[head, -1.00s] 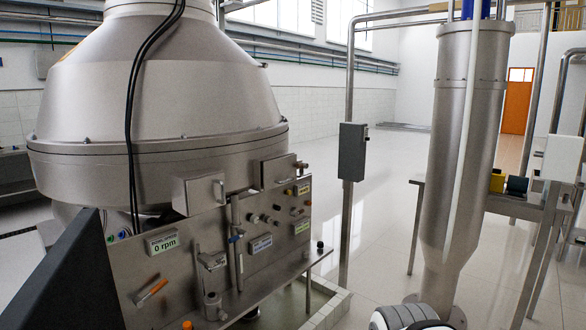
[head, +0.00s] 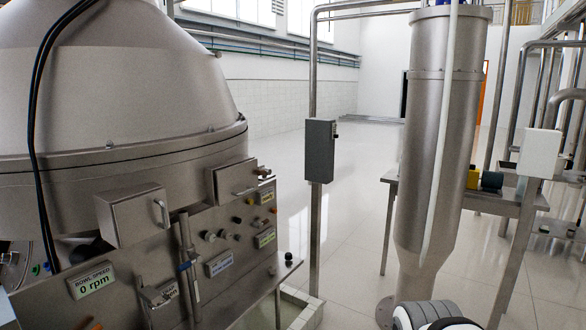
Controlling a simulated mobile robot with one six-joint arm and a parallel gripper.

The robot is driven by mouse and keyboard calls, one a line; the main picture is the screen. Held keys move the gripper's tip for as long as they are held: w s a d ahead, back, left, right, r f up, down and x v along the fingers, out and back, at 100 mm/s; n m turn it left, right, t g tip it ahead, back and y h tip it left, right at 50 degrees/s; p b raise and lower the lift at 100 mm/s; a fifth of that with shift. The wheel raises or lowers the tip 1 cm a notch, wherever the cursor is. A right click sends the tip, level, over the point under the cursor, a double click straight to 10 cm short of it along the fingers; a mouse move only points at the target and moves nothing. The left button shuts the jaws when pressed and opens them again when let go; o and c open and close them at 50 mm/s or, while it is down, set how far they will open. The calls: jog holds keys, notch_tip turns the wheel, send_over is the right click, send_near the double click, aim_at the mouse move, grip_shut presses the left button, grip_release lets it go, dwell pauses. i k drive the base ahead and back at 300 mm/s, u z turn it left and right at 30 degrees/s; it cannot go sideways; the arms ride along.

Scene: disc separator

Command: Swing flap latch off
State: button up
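The disc separator (head: 95,110) fills the left side of the head view, with a large steel bowl hood above a front panel (head: 225,240). Two steel boxes with small handles sit at the panel's top edge, the left box (head: 128,217) and the right box (head: 232,181). Several knobs, labels and small fittings are on the panel, and a display (head: 92,281) reads 0 rpm. I cannot tell which part is the flap latch. A white and black rounded part of my arm shows at the bottom right edge. My gripper is not in view.
A tall steel cylinder (head: 432,140) stands right of centre. A grey box (head: 320,151) is mounted on a pipe post between it and the separator. A steel table (head: 520,200) is at the right. The pale tiled floor (head: 350,215) between them is open.

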aim_at(262, 171)
jog(key=i, duration=1.5)
jog(key=u, duration=0.7)
